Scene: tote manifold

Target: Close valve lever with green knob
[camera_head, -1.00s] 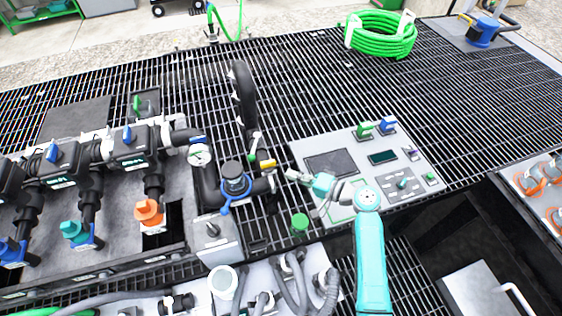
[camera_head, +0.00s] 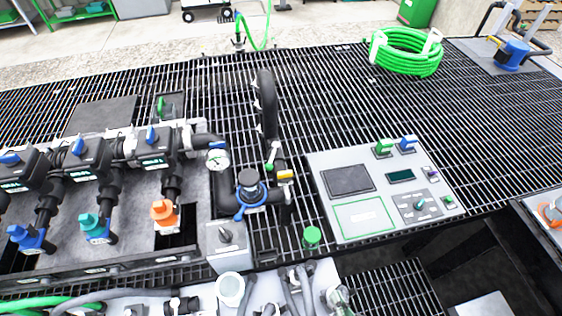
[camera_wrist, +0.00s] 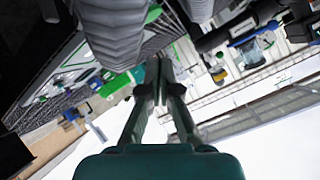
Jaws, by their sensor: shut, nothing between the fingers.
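A valve lever with a green knob (camera_head: 269,166) stands by the black pipe elbow, just above the yellow-tagged fitting (camera_head: 285,175) in the head view. The lever leans up and to the right from the knob. My gripper (camera_wrist: 160,75) shows in the wrist view with its two fingers together and nothing between them. It hangs among grey hoses, away from the lever as far as I can tell. I cannot make out the green knob for sure in the wrist view.
A black pipe (camera_head: 268,105) rises behind the lever. A gauge (camera_head: 217,159) and a blue-collared valve (camera_head: 250,188) stand left of it. A control panel (camera_head: 340,160) lies to the right, with a green cap (camera_head: 311,237) in front. The grating behind is mostly clear.

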